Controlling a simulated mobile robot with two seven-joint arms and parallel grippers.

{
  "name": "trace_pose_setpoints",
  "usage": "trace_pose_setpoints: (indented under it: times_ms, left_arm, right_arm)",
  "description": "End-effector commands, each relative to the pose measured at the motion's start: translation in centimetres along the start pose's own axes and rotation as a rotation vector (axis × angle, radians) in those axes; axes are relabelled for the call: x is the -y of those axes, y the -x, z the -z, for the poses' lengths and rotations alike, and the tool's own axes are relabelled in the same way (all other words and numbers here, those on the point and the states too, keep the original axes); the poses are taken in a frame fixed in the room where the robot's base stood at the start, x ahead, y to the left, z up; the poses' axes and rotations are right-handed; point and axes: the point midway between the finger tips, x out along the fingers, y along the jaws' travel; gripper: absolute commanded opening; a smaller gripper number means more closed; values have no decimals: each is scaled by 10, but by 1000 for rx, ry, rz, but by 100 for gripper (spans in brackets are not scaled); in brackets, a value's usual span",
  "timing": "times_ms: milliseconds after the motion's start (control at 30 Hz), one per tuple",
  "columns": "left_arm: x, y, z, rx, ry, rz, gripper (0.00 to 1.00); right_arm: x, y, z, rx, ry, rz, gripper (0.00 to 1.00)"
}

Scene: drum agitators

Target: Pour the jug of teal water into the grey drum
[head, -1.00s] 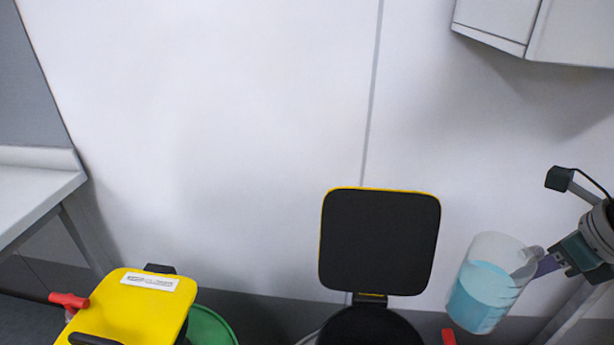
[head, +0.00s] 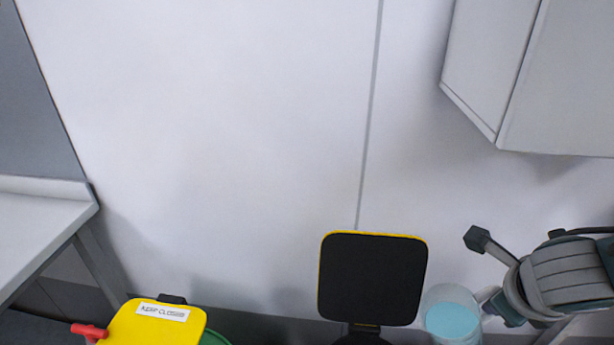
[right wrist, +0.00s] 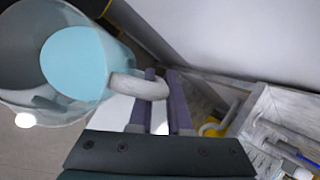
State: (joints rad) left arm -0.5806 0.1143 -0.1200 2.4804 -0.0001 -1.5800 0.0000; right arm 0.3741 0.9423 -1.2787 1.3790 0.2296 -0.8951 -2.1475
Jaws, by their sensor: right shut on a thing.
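The clear jug (head: 452,318) with teal water is at the bottom of the head view, just right of an open lid. It also shows at the left of the right wrist view (right wrist: 60,62). My right gripper (right wrist: 158,88) is shut on the jug's handle (right wrist: 138,87). The open lid (head: 372,280), black with a yellow edge, stands upright. Only a dark sliver of the drum (head: 362,340) below it shows, so its colour and opening cannot be told. The jug is beside the lid, and no water is seen leaving it. My left gripper is not in view.
A green drum (head: 214,338) with a shut yellow lid (head: 150,325) and a red handle (head: 89,331) stands at the lower left. A bench (head: 45,215) is at the left. A wall cabinet (head: 540,80) hangs at the upper right.

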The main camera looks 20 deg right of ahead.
Motion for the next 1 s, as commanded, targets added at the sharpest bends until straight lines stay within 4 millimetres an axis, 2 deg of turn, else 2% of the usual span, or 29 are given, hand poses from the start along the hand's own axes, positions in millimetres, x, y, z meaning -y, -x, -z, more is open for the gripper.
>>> trace_pose_setpoints:
  times_ms: [367,1000]
  left_arm:
    - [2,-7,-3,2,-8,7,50]
    - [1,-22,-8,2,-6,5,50]
  right_arm:
    - [-17,13,-11,-33,70,169,0]
    - [-23,22,-15,-68,133,323,0]
